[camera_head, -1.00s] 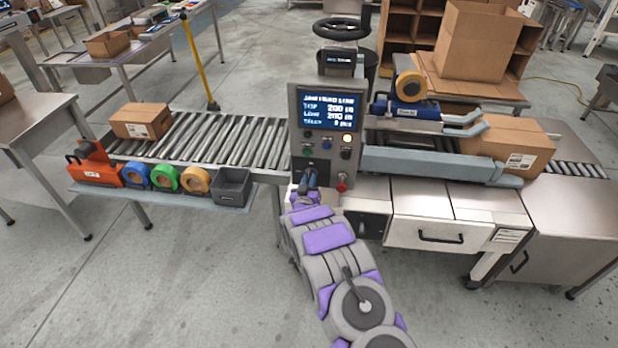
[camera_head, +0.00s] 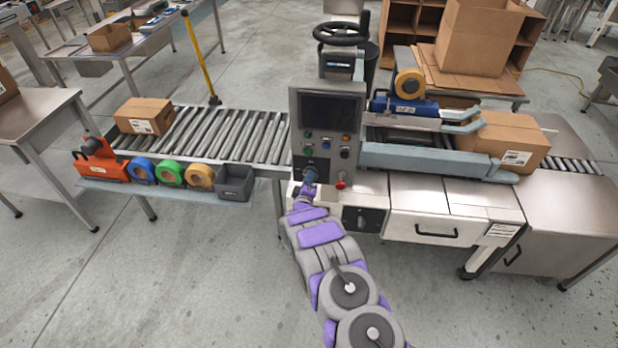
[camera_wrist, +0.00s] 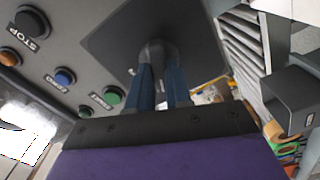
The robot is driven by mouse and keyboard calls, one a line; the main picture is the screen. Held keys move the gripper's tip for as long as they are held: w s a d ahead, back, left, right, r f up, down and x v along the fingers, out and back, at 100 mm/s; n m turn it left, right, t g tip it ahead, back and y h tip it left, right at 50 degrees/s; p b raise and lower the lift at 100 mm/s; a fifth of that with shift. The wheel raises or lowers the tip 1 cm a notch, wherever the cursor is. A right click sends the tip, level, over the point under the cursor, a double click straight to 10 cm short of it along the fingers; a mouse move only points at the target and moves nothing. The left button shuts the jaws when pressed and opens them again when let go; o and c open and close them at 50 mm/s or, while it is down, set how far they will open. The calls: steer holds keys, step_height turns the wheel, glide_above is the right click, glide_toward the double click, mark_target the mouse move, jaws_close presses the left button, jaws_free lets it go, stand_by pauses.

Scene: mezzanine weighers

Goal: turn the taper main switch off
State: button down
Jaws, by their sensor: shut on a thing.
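The taper's control panel (camera_head: 327,112) stands upright in the middle of the head view, and its screen (camera_head: 328,108) is dark. My gripper (camera_head: 309,176) is at the panel's lower left. In the wrist view its two blue fingers (camera_wrist: 160,88) are closed on a rounded grey switch knob (camera_wrist: 157,50), in front of a dark square plate (camera_wrist: 195,22). The fingers hide part of the knob, and I cannot read any marking by it. In the head view the knob is hidden behind the gripper.
A green button (camera_wrist: 112,96), a blue button (camera_wrist: 65,76) and a black button marked STOP (camera_wrist: 31,22) sit beside the knob. A red button (camera_head: 340,184) is low on the panel. A grey bin (camera_head: 235,183) and tape rolls stand left, by the roller conveyor (camera_head: 225,135).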

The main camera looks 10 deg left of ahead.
steer(key=shift+s+a+f+n+p, duration=0.1)
steer(key=shift+a+n+p, duration=0.1)
steer(key=shift+n, duration=0.9)
steer(key=shift+a+n+p, duration=0.1)
steer(key=shift+n+p, duration=0.1)
steer(key=shift+n, duration=0.9)
steer(key=shift+f, duration=0.1)
steer(key=c, duration=1)
jaws_free()
steer(key=shift+a, duration=0.15)
steer(key=shift+c, duration=0.2)
steer(key=shift+d, duration=0.2)
steer(key=s+p, duration=0.1)
steer(key=s, duration=1.6)
steer(key=shift+s+a, duration=0.15)
steer(key=shift+a, duration=0.3)
